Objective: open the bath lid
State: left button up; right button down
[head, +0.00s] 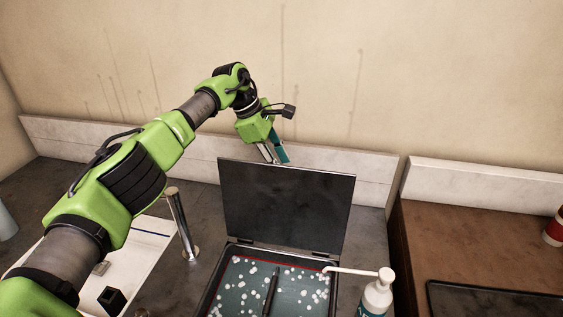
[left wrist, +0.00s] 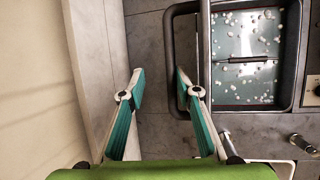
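The bath lid (head: 285,208) stands upright, hinged at the back of the bath (head: 215,285), so the bath is open. The bath holds teal liquid with white bubbles and a dark rod-like object (head: 271,290). My left gripper (head: 274,156) is just behind the lid's top edge, its fingertips partly hidden by the lid. In the left wrist view my left gripper (left wrist: 160,88) is open with nothing between its fingers. There the lid (left wrist: 204,40) shows nearly edge-on, with a dark bar handle (left wrist: 169,60) on its outer side. The right finger is close to that handle; contact cannot be told. My right gripper is not in view.
A white pump bottle (head: 376,295) stands at the bath's front right, its spout reaching over the rim. A metal post (head: 181,225) stands left of the bath. A white backsplash (head: 380,170) and wall run behind the lid, leaving a narrow gap. A dark tray (head: 490,300) lies on the right bench.

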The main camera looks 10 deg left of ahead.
pick_arm(q)
jog(key=v, duration=1.2)
jog(key=shift+s, duration=0.25)
